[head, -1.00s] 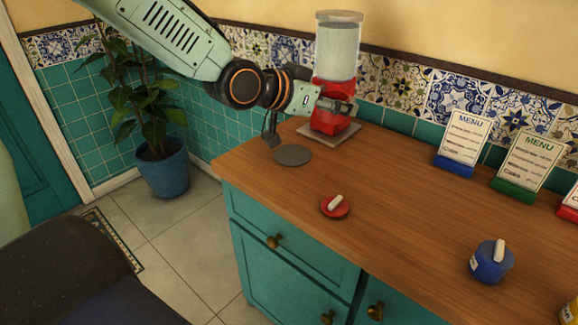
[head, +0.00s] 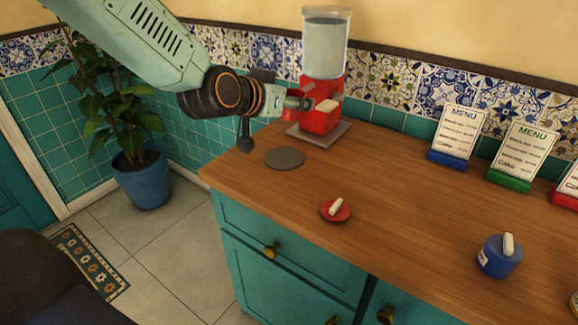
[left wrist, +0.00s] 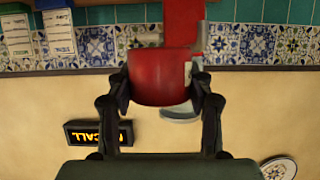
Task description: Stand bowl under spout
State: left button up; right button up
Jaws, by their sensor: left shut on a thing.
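The bowl, a red round pot with a pale patch on its side (left wrist: 158,78), is between the fingers of my left gripper (left wrist: 160,92) in the left wrist view, which looks upside down. In the head view my left gripper (head: 308,101) is shut on it in front of the red dispenser (head: 333,86), which has a clear tank on top. Red bowl and red dispenser overlap there. I cannot tell whether the bowl touches the base plate (head: 338,126). The spout cannot be made out clearly. My right gripper is not in view.
A grey disc (head: 284,158) and a red lid with a white handle (head: 335,211) lie on the wooden counter (head: 400,195). A blue pot (head: 498,260) stands right. Menu stands (head: 455,134) line the tiled wall. The middle counter is clear.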

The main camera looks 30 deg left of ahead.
pick_arm(q)
jog(key=b, duration=0.3)
send_over(291, 175)
notch_tip(291, 175, down, 10)
jog(key=shift+d+r, duration=0.1)
jog(key=shift+f+b, duration=0.4)
jog(key=shift+f, duration=0.5)
notch_tip(291, 175, down, 3)
jog(key=shift+f+b, duration=0.1)
jog(key=shift+b, duration=0.65)
jog(key=shift+f, duration=0.15)
jog(key=shift+w, duration=0.1)
jog(key=shift+f, duration=0.15)
jog(key=shift+f, duration=0.15)
jog(key=o, duration=1.4)
